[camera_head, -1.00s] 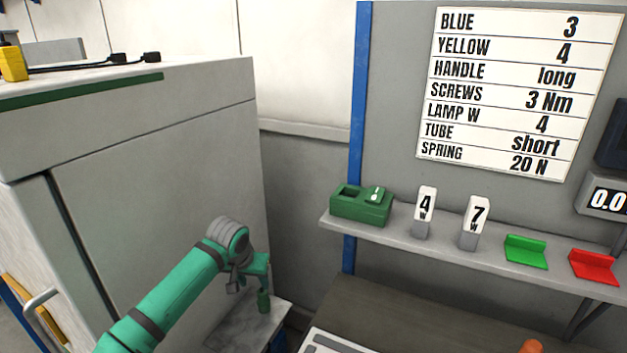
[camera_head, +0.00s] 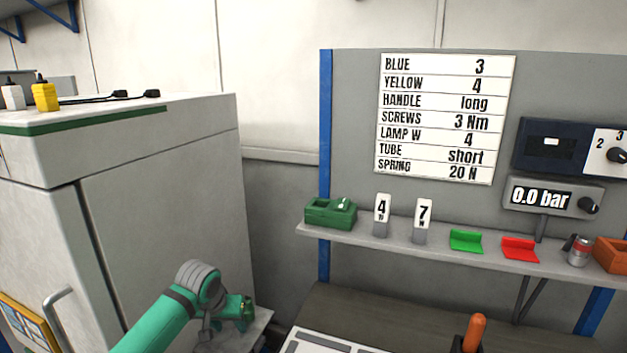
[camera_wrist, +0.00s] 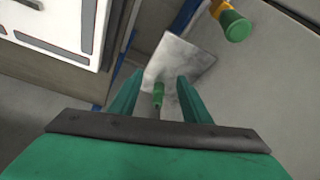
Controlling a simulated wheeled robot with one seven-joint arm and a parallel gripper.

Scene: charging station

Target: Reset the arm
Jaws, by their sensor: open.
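My arm, green with dark bands, reaches in from the bottom of the head view. My gripper (camera_head: 240,312) is beside the white cabinet, low over a small grey side table. In the wrist view my gripper (camera_wrist: 159,76) has its two green fingers spread apart. A small green object with a thin dark stem (camera_wrist: 158,94) shows between the fingers, over or on the pale tabletop. The fingers look clear of it on both sides; how far below them it is, I cannot tell.
The white cabinet (camera_head: 170,215) stands close on the left. The pale small table (camera_wrist: 180,62) is under the gripper. A shelf (camera_head: 420,252) with a green box (camera_head: 330,212) and several small items runs right. A yellow-and-green object (camera_wrist: 235,24) shows at the wrist view's upper right.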

